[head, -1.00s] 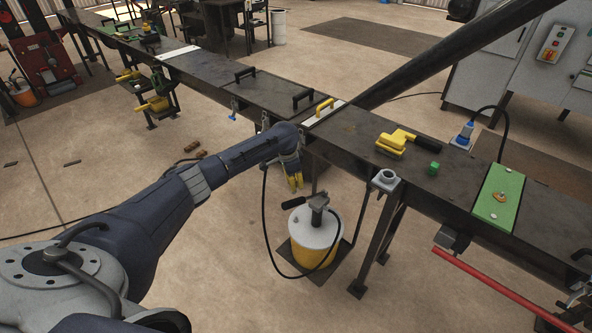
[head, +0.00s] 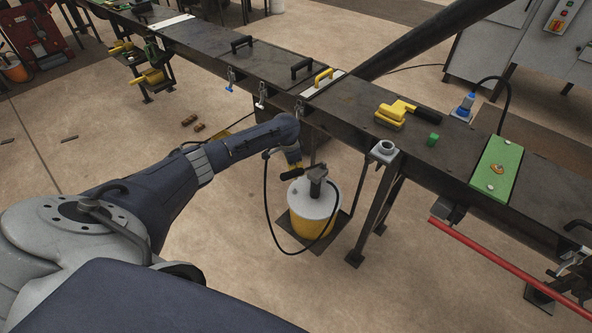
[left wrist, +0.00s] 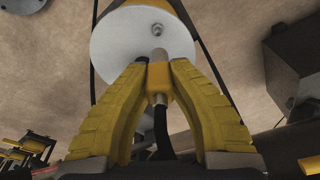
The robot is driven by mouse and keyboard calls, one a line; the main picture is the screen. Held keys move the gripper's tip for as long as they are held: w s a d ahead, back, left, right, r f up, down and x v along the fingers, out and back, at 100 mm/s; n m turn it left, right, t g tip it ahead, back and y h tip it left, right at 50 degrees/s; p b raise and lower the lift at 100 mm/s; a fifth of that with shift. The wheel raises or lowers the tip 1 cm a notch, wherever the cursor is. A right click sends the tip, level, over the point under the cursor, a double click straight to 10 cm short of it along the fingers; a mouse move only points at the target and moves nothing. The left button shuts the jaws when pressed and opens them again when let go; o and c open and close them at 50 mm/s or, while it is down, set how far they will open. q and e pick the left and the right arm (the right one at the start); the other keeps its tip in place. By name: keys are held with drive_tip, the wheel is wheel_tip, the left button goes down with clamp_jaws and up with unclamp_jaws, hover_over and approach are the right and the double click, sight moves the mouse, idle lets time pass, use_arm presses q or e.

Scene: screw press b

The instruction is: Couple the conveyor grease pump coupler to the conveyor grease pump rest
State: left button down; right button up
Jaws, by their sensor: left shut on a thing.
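My left gripper (head: 293,160) is shut on the grease pump coupler, just above and behind the pump's black handle in the head view. In the left wrist view its yellow fingers (left wrist: 157,78) close around the coupler (left wrist: 158,88), a pale metal tube with a yellow collar and a black hose below. The grease pump (head: 302,224) is a yellow drum with a white lid, standing on a dark floor plate. The lid (left wrist: 120,48) fills the upper wrist view behind the coupler tip, with a small metal fitting (left wrist: 156,29) on it. I cannot tell whether this fitting is the rest or whether they touch. My right gripper is out of view.
A long dark beam table runs behind the pump. A grey socket bracket (head: 384,150) juts from its front edge. The hose (head: 268,210) loops left of the pump.

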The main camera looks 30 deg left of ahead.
use_arm(q)
drive_tip(key=shift+f, duration=2.75)
drive_tip(key=shift+f, duration=0.4)
drive_tip(key=shift+f, duration=0.75)
drive_tip(key=shift+f, duration=0.3)
drive_tip(key=c, duration=1.2)
unclamp_jaws()
drive_tip(key=shift+r, duration=0.15)
drive_tip(key=shift+s+a+r, duration=0.1)
drive_tip(key=shift+s+r, duration=0.1)
drive_tip(key=shift+r, duration=1.15)
